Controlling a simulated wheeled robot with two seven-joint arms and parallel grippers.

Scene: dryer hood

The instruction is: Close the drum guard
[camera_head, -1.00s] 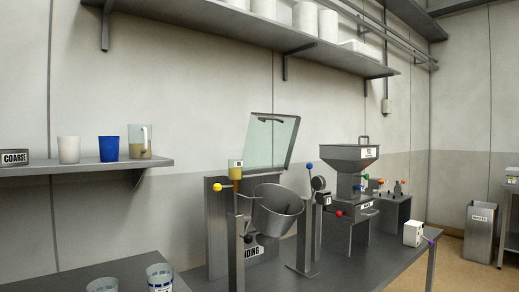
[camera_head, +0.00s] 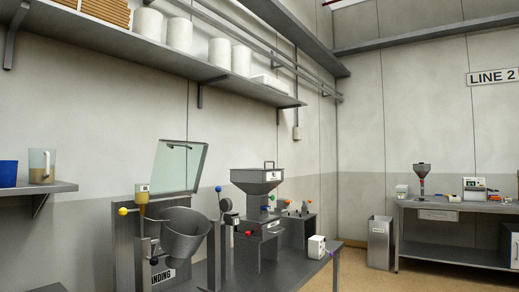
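The drum guard (camera_head: 180,166) is a clear greenish panel in a dark frame. It stands raised and open, tilted up behind the drum. The metal drum (camera_head: 184,236) is a grey tilted bucket held between posts on the bench. A dark handle bar shows near the guard's top edge. Neither of my grippers is in view.
The grey bench (camera_head: 215,268) also carries a hopper machine (camera_head: 257,182) and a small white box (camera_head: 316,247). A wall shelf (camera_head: 150,62) runs above. A grey bin (camera_head: 380,242) and a second table (camera_head: 455,207) stand at right, with open floor before them.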

